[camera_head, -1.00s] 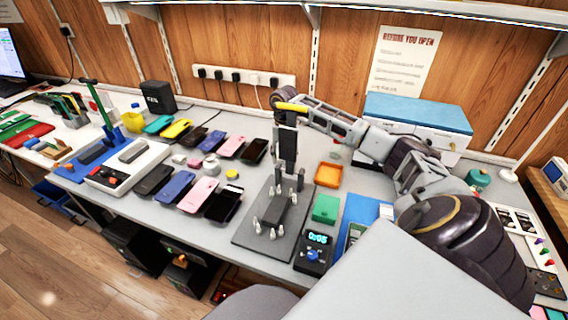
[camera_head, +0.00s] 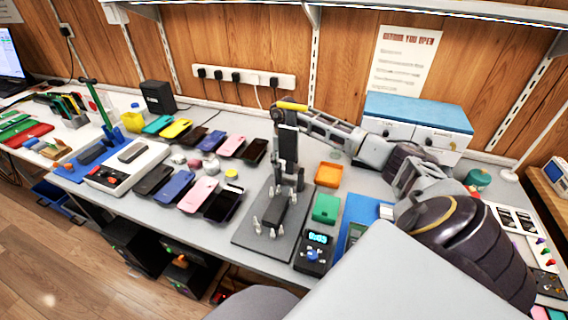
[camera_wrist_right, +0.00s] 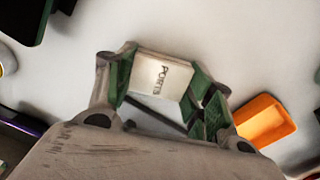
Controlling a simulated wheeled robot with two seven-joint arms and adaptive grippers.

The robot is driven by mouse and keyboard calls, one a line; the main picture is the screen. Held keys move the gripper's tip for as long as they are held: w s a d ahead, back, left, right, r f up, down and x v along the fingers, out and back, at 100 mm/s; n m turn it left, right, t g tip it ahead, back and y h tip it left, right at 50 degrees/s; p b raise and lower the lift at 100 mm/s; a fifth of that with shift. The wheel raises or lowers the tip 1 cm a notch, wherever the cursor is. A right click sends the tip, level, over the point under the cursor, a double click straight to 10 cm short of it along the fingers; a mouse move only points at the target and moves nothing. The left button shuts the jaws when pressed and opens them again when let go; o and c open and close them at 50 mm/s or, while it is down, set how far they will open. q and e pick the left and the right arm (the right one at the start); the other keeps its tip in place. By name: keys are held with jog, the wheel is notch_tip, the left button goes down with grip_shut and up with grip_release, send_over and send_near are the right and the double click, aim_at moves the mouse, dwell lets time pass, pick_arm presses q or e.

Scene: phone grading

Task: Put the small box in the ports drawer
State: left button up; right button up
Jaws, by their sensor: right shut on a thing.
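In the right wrist view a small white box (camera_wrist_right: 161,76) marked "PORTS" sits between the green finger pads of my right gripper (camera_wrist_right: 164,88), which is shut on it. In the head view my right gripper (camera_head: 287,183) points down just behind the dark mat with the pegs, and the box cannot be made out there. A white drawer cabinet (camera_head: 398,131) with a blue top stands at the back right. My forearm hides part of its front. I cannot read which drawer is the ports drawer. My left gripper is not in view.
A dark mat (camera_head: 246,240) with pegs lies in front of the gripper. An orange tray (camera_head: 328,175), a green box (camera_head: 326,208) and a timer (camera_head: 314,250) stand to its right. Several phones lie to its left. Bare table lies behind the gripper.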

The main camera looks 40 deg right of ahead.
jog(key=shift+f, duration=0.1)
jog(key=o, duration=0.8)
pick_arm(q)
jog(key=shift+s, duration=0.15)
pick_arm(e)
jog(key=shift+o, duration=0.2)
